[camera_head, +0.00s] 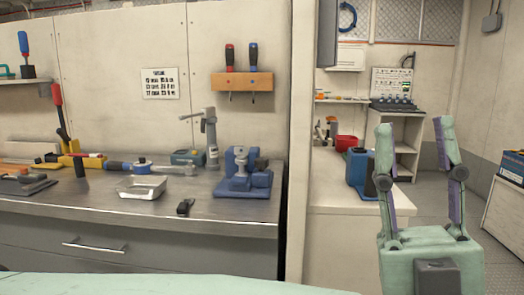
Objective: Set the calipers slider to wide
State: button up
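My gripper (414,135) is at the right of the view, pale green with purple inner pads. Its two fingers point up and stand wide apart, with nothing between them. It is right of the metal workbench (95,212) and in front of the white counter beyond the post. I cannot make out calipers or their slider for certain. A small dark object (185,207) lies near the bench's front edge, too small to identify. A dark mat or tray (35,187) at the bench's left end carries small tools that I cannot tell apart.
A blue vise-like device (243,180) stands at the bench's right end, with a grey upright tool (211,140) behind it. A shallow metal tray (140,188) is mid-bench. Screwdrivers hang in a wooden wall rack (243,82). A post (302,140) separates bench and counter.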

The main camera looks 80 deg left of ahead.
aim_at(26, 177)
jog(key=u, duration=4.05)
